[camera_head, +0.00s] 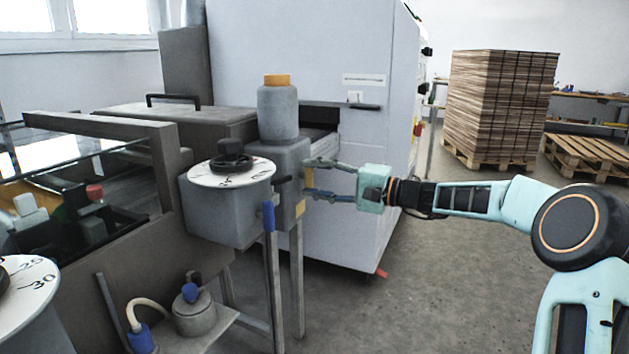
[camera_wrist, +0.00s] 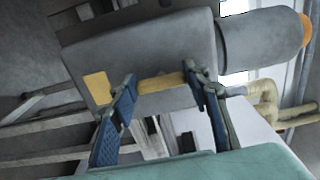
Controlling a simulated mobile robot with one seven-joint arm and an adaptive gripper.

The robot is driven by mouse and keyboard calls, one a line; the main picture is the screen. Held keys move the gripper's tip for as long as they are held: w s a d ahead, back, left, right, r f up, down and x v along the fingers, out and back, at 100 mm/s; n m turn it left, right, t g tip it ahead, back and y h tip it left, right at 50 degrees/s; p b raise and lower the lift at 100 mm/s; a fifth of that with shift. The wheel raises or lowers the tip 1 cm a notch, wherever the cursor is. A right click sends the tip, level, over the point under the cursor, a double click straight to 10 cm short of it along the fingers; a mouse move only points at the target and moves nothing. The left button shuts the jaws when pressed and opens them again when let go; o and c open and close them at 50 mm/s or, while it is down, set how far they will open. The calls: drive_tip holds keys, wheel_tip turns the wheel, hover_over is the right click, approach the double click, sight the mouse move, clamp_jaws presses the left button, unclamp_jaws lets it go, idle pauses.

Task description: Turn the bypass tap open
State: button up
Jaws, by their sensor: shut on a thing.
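A short yellow bar (camera_head: 309,179), which looks like the tap handle, is on the side of a grey box (camera_head: 283,158) under a grey bottle with an orange cap (camera_head: 278,110). My gripper (camera_head: 311,178) reaches in from the right with one finger above the bar and one below. In the wrist view the yellow bar (camera_wrist: 161,84) spans between the two blue-padded fingers (camera_wrist: 160,80), which are shut on it. A small yellow patch (camera_wrist: 97,88) shows on the box to its left. The tap's body and its exact angle are hard to make out.
A grey unit with a white dial and black knob (camera_head: 231,168) stands left of the box, with a blue lever (camera_head: 268,217) below. A large white cabinet (camera_head: 300,55) is behind. Stacked boards on a pallet (camera_head: 500,105) stand at the back right. Floor in front is clear.

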drive_tip(key=o, duration=1.2)
drive_tip(key=shift+c, duration=0.2)
drive_tip(key=shift+d, duration=0.1)
drive_tip(key=v, duration=1.2)
